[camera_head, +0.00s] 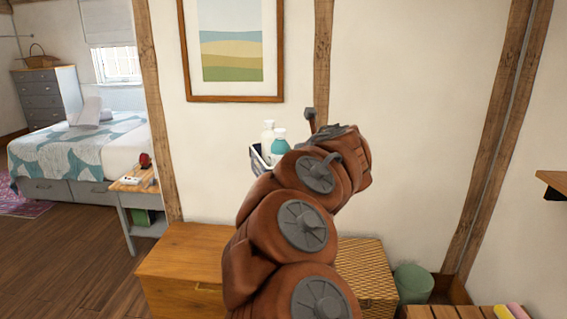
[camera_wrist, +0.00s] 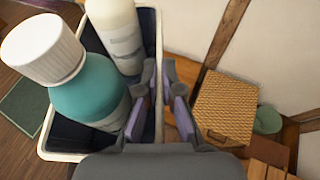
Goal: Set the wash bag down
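The wash bag (camera_head: 255,155) is an open, caddy-like container with a white rim and dark inside. It is held in the air in front of the wall, and my arm partly hides it in the head view. It fills the left of the wrist view (camera_wrist: 159,45). A teal bottle with a white cap (camera_wrist: 88,95) and a white bottle (camera_wrist: 122,40) stand in it. My gripper (camera_wrist: 163,95) has its fingers on either side of the bag's right wall and appears shut on it. My fingers are hidden behind my arm in the head view.
A wooden chest (camera_head: 180,265) stands below, with a woven box (camera_head: 368,270) and a green bin (camera_head: 412,283) to its right. A small side table (camera_head: 133,184) holds several items at left. A wall shelf (camera_head: 552,182) juts in at right. Floor is clear at lower left.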

